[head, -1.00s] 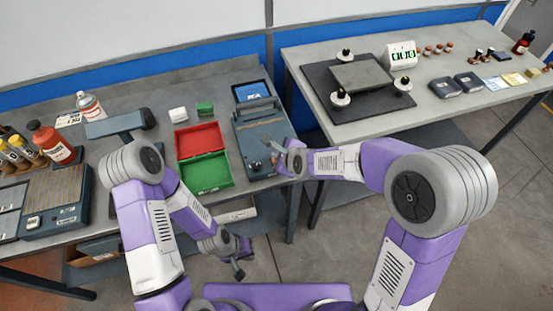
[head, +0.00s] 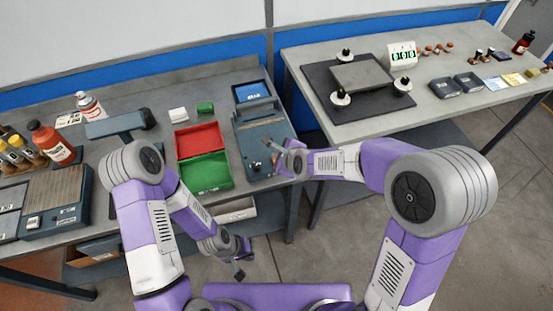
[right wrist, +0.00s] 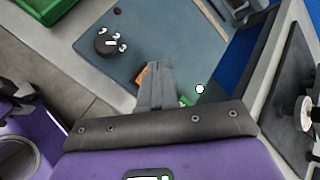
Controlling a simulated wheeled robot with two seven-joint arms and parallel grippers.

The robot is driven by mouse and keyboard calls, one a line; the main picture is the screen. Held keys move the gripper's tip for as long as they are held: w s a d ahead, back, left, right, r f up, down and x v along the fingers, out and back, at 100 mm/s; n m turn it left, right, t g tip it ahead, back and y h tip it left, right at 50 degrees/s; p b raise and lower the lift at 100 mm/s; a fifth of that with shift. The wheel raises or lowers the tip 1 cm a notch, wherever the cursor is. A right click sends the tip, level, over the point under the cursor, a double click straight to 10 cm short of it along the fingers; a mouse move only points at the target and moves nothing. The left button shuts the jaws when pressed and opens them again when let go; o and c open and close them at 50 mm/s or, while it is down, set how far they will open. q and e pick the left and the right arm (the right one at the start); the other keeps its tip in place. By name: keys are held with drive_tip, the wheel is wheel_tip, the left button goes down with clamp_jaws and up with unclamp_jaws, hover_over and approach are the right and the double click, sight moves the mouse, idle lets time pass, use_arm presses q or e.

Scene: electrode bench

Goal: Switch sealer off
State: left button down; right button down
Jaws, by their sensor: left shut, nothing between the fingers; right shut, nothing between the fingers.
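The sealer (head: 254,123) is a blue-grey box on the left bench, with a dark bar across its back. In the right wrist view its top panel (right wrist: 175,38) shows a black knob (right wrist: 110,42) with white marks, an orange part (right wrist: 142,76) and a green part (right wrist: 187,100). My right gripper (head: 269,143) is shut and empty over the sealer's front right area. In the right wrist view its fingers (right wrist: 156,72) partly hide the orange part; I cannot tell if they touch it. My left gripper (head: 240,274) is shut and empty, low in front of the bench.
A red tray (head: 198,140) and a green tray (head: 207,171) sit left of the sealer. A gap separates the benches.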

idle(0.4)
drive_tip(key=shift+f+b, duration=0.45)
drive_tip(key=shift+f, duration=0.05)
drive_tip(key=shift+f, duration=0.25)
idle(0.3)
drive_tip(key=shift+r, duration=0.1)
drive_tip(key=shift+r+p, duration=0.4)
drive_tip(key=shift+r, duration=0.25)
drive_tip(key=shift+r, duration=0.15)
wheel_tip(320, 180, up, 6)
drive_tip(key=p, duration=0.5)
